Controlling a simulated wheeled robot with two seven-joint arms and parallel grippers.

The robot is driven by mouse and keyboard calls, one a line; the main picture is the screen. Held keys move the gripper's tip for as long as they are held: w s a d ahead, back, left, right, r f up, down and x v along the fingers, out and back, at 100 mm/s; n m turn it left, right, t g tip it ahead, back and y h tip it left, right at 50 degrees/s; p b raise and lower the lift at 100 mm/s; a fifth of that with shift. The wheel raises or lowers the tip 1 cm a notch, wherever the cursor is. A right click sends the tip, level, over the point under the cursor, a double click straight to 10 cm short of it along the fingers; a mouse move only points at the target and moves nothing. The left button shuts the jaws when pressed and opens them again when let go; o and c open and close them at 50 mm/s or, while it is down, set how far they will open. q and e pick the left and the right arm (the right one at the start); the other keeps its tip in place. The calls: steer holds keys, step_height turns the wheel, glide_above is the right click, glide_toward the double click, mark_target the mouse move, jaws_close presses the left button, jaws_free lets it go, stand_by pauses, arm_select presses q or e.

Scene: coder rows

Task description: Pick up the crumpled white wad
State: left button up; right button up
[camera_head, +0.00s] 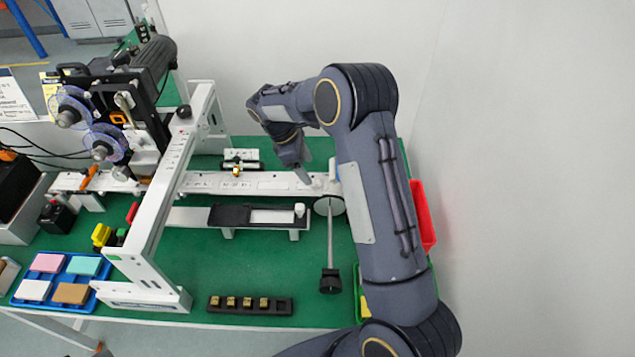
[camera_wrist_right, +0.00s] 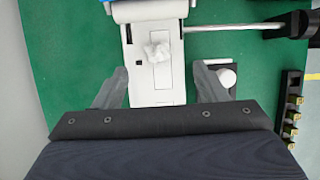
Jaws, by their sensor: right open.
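The crumpled white wad (camera_wrist_right: 157,50) lies on the white rail (camera_wrist_right: 140,80) in the right wrist view, near the end by a white roller. My right gripper (camera_wrist_right: 161,84) is open and empty. Its two fingers are spread wide to the left and right, and the wad shows beyond the tips, roughly centred between them. In the head view my right gripper (camera_head: 302,177) points down over the right end of the white rail (camera_head: 255,184). I cannot clearly make out the wad there. My left gripper is not in view.
A rod with a black base (camera_head: 330,282) and a round disc (camera_head: 329,206) stands beside the rail. A white gantry frame (camera_head: 160,215) rises on the left. A black holder (camera_head: 228,310) with brass pieces lies in front. A red bin (camera_head: 424,215) is at the right.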

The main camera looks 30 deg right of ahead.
mark_target(315, 180)
steer(key=b+x, duration=0.4)
steer(key=x, duration=0.2)
steer(key=shift+w, duration=0.15)
steer(key=shift+r, duration=0.1)
steer(key=c, duration=1)
